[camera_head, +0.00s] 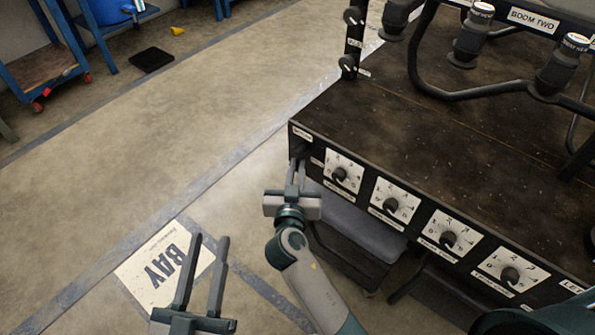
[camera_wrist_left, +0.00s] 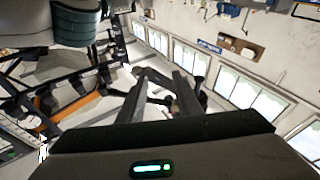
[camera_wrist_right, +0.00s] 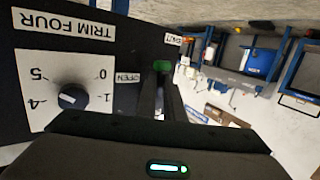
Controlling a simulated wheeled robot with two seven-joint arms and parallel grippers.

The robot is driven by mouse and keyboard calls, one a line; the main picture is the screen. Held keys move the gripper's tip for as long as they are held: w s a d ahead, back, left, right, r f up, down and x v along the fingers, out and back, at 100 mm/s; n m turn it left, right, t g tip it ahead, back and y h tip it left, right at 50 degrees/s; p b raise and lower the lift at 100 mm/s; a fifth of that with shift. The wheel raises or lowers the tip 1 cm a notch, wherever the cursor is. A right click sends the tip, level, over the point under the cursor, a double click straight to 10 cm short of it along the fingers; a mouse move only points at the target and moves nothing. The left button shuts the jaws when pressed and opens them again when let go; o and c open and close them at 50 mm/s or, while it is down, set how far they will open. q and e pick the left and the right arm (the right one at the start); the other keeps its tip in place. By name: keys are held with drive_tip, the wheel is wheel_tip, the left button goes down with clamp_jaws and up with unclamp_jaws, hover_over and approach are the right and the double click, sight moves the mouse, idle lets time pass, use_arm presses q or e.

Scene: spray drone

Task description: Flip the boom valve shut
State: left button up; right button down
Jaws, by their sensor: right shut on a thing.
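My right gripper (camera_head: 295,174) is at the left end of the front of the black panel, fingers close together. In the right wrist view its fingers (camera_wrist_right: 161,86) are shut on a small green-tipped part (camera_wrist_right: 163,66), which looks like the boom valve's handle. Most of that part is hidden by the fingers. A label reading OPEN (camera_wrist_right: 128,78) is beside it, and another small label (camera_wrist_right: 173,39), hard to read, is above it. My left gripper (camera_head: 209,241) is open and empty over the floor, at the lower left, apart from the panel.
Several dials with black knobs line the panel front; the nearest knob (camera_head: 340,173) shows beside the TRIM FOUR label (camera_wrist_right: 66,24) in the right wrist view. Black tubes and nozzles (camera_head: 467,45) stand above the deck. A BAY floor sign (camera_head: 150,266) lies at left.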

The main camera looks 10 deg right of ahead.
drive_tip(key=shift+a+b, duration=0.1)
drive_tip(key=shift+b, duration=0.55)
drive_tip(key=c, duration=1.9)
unclamp_jaws()
drive_tip(key=shift+w, duration=0.1)
use_arm(q)
drive_tip(key=s+r+t, duration=0.2)
drive_tip(key=r, duration=0.1)
drive_tip(key=s+r+t, duration=0.1)
drive_tip(key=r, duration=0.1)
drive_tip(key=shift+a+t+h, duration=0.15)
drive_tip(key=shift+t+h, duration=0.15)
drive_tip(key=shift+h, duration=0.1)
use_arm(e)
drive_tip(key=shift+o, duration=0.2)
use_arm(q)
drive_tip(key=shift+s, duration=0.1)
